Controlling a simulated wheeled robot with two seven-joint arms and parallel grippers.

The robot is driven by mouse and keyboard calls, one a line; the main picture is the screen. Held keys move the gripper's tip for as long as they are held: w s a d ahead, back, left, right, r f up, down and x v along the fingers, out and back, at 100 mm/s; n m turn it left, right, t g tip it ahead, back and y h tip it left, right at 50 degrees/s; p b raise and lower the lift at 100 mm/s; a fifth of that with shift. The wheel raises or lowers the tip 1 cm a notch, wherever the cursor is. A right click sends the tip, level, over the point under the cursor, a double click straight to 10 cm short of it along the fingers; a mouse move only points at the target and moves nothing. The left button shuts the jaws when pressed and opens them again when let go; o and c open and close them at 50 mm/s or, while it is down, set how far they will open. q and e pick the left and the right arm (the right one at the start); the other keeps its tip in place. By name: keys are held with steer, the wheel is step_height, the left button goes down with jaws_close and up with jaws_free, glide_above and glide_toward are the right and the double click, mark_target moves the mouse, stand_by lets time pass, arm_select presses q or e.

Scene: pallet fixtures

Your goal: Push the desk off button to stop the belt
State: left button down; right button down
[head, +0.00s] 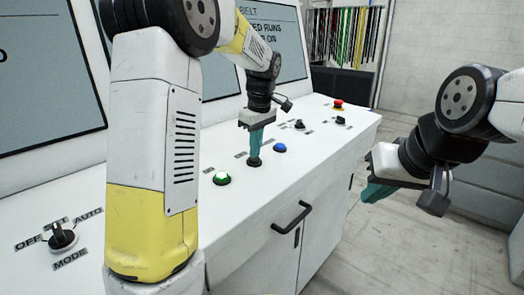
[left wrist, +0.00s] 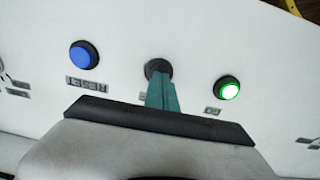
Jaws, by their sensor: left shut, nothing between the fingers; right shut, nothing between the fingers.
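The desk's dark button, taken as the off button (head: 254,162), sits between a lit green button (head: 221,178) and a blue button (head: 280,148). My left gripper (head: 255,154) is shut and empty, pointing down with its teal fingertips at the dark button. In the left wrist view the fingertips (left wrist: 157,80) overlap the near edge of the dark button (left wrist: 157,67); whether it is pressed in cannot be told. Its label is mostly hidden by the fingers. The green button (left wrist: 228,88) glows. My right gripper (head: 372,192) is shut and empty, off the desk's right side.
The white desk (head: 240,215) also carries a mode knob (head: 62,236), small black knobs (head: 299,125) and a red stop button (head: 338,103). Screens (head: 40,80) stand behind. A black handle (head: 292,217) juts from the front. The floor (head: 375,250) at right is clear.

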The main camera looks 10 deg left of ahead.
arm_select(q)
steer(key=shift+f, duration=0.45)
steer(key=shift+a, duration=0.1)
